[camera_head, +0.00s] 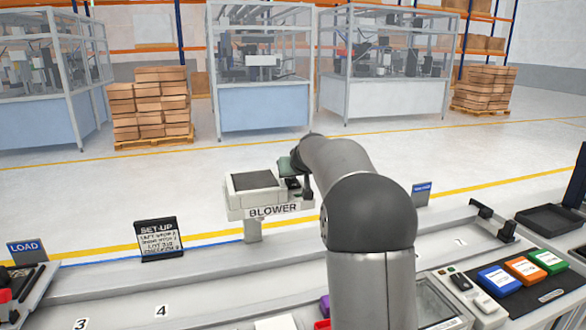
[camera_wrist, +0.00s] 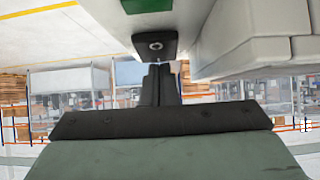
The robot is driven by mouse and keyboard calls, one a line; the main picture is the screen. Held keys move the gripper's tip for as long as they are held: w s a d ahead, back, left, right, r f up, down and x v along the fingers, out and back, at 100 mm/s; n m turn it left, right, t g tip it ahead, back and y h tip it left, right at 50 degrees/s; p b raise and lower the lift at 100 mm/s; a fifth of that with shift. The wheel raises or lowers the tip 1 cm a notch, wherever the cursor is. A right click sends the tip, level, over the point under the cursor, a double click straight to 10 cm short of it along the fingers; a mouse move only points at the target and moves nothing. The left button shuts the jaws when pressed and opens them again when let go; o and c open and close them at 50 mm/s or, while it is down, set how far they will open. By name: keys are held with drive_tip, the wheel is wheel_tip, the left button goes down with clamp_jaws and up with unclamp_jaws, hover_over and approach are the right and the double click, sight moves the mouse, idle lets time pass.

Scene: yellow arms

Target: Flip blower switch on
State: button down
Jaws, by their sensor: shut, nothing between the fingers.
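The blower (camera_head: 253,205) is a pale box with a dark top panel, labelled BLOWER, on a post behind the rail. A small dark switch part (camera_head: 292,183) shows at its right side. My gripper (camera_head: 306,190) is at that right side, partly hidden by my own arm. In the wrist view the pale blower casing (camera_wrist: 262,40) fills the upper right. My gripper's dark fingers (camera_wrist: 158,80) are together and empty, close to a black part with a screw (camera_wrist: 155,45), below a green patch (camera_wrist: 147,6). I cannot tell whether they touch. The switch position is unclear.
A SET-UP sign (camera_head: 158,238) stands left of the blower, and a blue sign (camera_head: 421,194) stands to its right. Blue, orange and green boxes (camera_head: 523,269) lie on a black mat at the right. The floor behind the blower is clear.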

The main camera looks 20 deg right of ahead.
sight(294, 186)
drive_tip(key=p, duration=0.2)
drive_tip(key=shift+w+r+g+p, duration=0.15)
drive_tip(key=shift+g+p, duration=0.15)
drive_tip(key=shift+f, duration=0.45)
drive_tip(key=shift+b, duration=0.6)
drive_tip(key=shift+s+a+f+b, duration=0.1)
drive_tip(key=shift+s+b, duration=0.45)
drive_tip(key=shift+s, duration=0.35)
drive_tip(key=r+p, duration=0.1)
drive_tip(key=r, duration=0.1)
drive_tip(key=r+p, duration=0.1)
drive_tip(key=r, duration=0.1)
drive_tip(key=shift+s+r+p, duration=0.2)
drive_tip(key=shift+r+p, duration=0.15)
drive_tip(key=b+v, duration=0.2)
drive_tip(key=v, duration=0.8)
drive_tip(key=shift+s+f+b, duration=0.2)
drive_tip(key=shift+f+b, duration=0.1)
